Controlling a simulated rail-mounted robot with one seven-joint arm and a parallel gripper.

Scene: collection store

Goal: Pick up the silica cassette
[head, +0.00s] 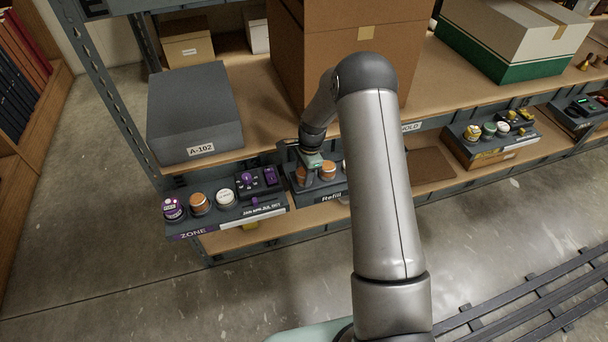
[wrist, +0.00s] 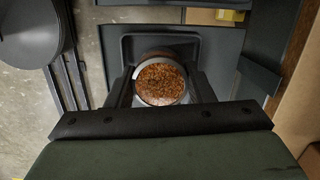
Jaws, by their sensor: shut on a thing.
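A round silica cassette (wrist: 160,82) with orange-brown beads under a clear top and a pale rim shows in the wrist view. My gripper (wrist: 160,88) is shut on it, one dark finger on each side. In the head view my gripper (head: 309,162) reaches down to the dark Refill tray (head: 332,196), and the orange side of the held cassette (head: 302,174) shows beneath it. The cassette is in or just above the tray; I cannot tell if it is lifted. Another orange cassette (head: 328,170) stands just to its right. My arm hides the tray's right part.
Left is a ZONE tray (head: 188,234) with a purple-labelled jar (head: 173,208), an orange cassette (head: 200,203) and a white-topped one (head: 226,198). A grey A-102 box (head: 195,110) and a large cardboard box (head: 290,50) stand on the shelf above. A brown mat (head: 431,164) lies right, uncovered.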

